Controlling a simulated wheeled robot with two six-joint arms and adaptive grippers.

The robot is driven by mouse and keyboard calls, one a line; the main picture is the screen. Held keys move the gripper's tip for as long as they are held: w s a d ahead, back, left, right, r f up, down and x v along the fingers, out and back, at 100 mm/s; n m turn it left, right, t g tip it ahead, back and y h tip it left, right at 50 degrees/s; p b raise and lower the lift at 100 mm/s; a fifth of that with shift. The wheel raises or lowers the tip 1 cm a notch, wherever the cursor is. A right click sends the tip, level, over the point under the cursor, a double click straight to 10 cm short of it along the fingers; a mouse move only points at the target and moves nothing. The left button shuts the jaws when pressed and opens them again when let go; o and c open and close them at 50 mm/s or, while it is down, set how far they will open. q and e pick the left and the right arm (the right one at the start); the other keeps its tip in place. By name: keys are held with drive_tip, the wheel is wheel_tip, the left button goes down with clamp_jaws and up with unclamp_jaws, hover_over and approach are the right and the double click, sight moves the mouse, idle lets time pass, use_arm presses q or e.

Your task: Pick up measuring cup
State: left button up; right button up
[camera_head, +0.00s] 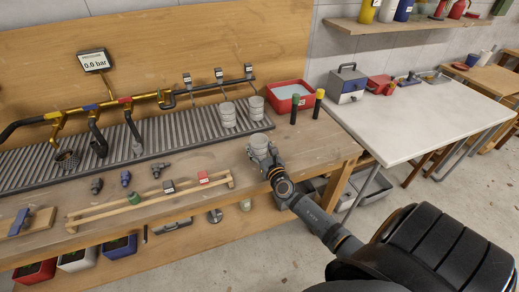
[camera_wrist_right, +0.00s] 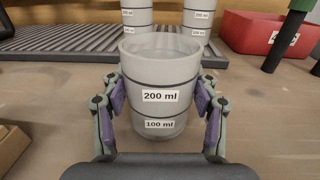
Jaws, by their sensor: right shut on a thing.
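A grey measuring cup (camera_wrist_right: 160,77) with dark bands and labels reading 200 ml and 100 ml stands upright in the middle of the right wrist view. It also shows in the head view (camera_head: 258,144), on the wooden bench near its front right. My right gripper (camera_wrist_right: 160,112) has one finger on each side of the cup and is shut on it. In the head view my right gripper (camera_head: 270,166) reaches the cup from the front right. Whether the cup's base touches the bench is hard to tell. My left gripper is not in view.
A red tray (camera_head: 291,96) and dark posts with green and yellow tops stand to the right. A wooden rack (camera_head: 150,201) lies left on the bench. The white table (camera_head: 425,122) is mostly clear.

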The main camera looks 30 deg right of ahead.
drive_tip(key=shift+r, duration=0.1)
wheel_tip(320, 180, up, 5)
drive_tip(key=p, duration=0.5)
idle(0.4)
